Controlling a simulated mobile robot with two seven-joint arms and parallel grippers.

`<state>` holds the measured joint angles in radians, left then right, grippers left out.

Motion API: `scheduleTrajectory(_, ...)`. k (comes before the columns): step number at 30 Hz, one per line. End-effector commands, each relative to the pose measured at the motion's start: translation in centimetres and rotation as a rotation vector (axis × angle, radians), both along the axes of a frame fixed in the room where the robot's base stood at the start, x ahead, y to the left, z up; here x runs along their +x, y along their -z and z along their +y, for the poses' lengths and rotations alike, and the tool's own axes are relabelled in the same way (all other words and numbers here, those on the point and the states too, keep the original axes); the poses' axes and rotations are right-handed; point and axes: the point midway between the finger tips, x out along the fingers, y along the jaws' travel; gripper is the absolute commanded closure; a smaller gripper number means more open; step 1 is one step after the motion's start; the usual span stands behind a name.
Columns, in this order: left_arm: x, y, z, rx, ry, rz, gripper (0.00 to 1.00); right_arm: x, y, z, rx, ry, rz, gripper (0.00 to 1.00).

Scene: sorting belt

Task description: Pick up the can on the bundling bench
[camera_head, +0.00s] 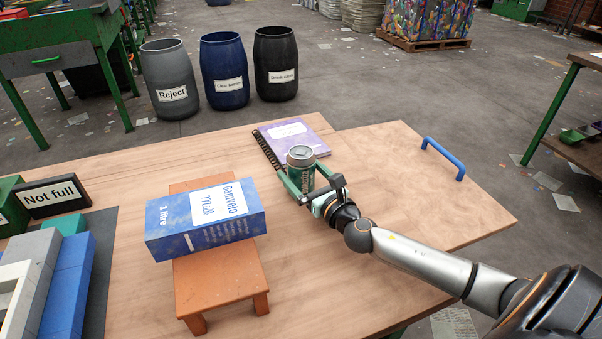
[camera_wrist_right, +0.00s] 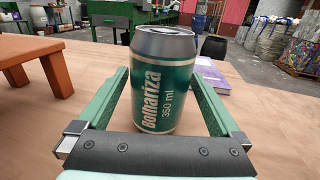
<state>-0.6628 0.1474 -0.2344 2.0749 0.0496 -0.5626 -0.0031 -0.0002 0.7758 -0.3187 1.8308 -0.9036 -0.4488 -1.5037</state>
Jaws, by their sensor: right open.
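A green can with a silver top (camera_head: 301,168) stands upright on the wooden bench (camera_head: 400,160), in front of a purple notebook. In the right wrist view the can (camera_wrist_right: 163,85) shows its label "Bolhariza 350 ml". My right gripper (camera_head: 299,190) is open, with one green finger on each side of the can. In the wrist view a gap shows between the can and the fingers of my right gripper (camera_wrist_right: 160,110), so it is around the can but not closed on it. My left gripper is not in view.
A blue milk carton (camera_head: 190,236) lies on a small orange stool (camera_head: 215,280) left of the can. A purple notebook (camera_head: 290,135) lies behind the can. A blue handle (camera_head: 443,158) is at the right edge. A "Not full" sign (camera_head: 50,195) stands at the left.

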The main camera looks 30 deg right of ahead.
Motion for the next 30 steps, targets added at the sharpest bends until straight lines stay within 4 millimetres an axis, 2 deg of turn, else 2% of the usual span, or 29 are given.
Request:
scheduleTrajectory(3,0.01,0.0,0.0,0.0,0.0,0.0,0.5,0.69,0.0,0.02,0.001,-0.001,0.0,0.0)
scheduleTrajectory(11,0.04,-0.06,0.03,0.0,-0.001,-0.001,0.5,0.77,0.01,0.01,0.0,-0.001,0.001,0.01)
scheduleTrajectory(30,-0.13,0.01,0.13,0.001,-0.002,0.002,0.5,0.75,-0.01,-0.01,0.0,-0.001,0.0,0.72)
